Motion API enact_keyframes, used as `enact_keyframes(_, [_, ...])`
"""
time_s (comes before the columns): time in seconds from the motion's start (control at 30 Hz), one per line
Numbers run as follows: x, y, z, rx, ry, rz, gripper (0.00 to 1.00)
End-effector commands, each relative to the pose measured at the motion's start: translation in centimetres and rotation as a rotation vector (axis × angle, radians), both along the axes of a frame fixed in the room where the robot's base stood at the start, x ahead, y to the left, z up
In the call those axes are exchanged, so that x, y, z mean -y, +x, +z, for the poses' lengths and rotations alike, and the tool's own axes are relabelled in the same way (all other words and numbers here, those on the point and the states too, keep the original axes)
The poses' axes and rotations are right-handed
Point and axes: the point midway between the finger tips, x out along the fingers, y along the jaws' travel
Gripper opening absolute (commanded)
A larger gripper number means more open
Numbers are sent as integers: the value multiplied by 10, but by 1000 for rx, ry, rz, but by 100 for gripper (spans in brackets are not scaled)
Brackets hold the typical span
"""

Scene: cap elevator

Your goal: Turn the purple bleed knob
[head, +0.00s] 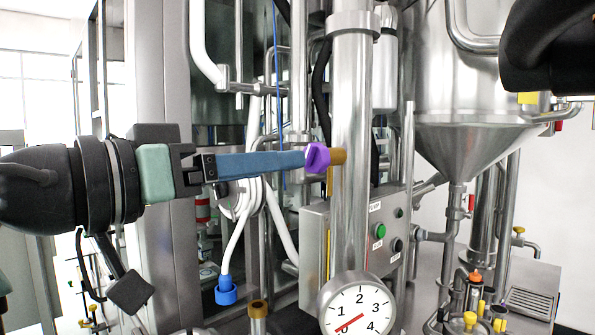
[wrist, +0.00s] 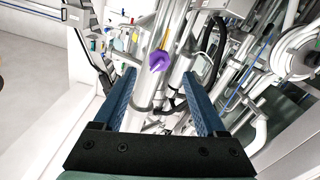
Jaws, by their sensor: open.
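The purple bleed knob (head: 317,157) sits on a short brass stem (head: 338,157) on the side of a vertical steel pipe (head: 352,110). My gripper (head: 304,160) comes in from the left with its long blue fingers level, the tips at the knob in the head view. The gripper is open and empty. I cannot tell whether a finger touches the knob.
A round dial gauge (head: 357,308) sits at the pipe's foot. A control box (head: 385,240) with green and black buttons stands right of the pipe. A steel hopper (head: 465,110) is at the back right. White hoses (head: 236,240) hang behind and below the fingers.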

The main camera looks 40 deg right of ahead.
Motion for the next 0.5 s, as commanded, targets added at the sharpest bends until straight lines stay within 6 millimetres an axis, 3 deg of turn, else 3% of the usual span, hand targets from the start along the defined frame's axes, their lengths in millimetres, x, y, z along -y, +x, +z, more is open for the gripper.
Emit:
enact_keyframes(0.2, [-29,-2,0,1,0,0,74])
enact_keyframes(0.5, [-35,-3,0,1,1,-1,74])
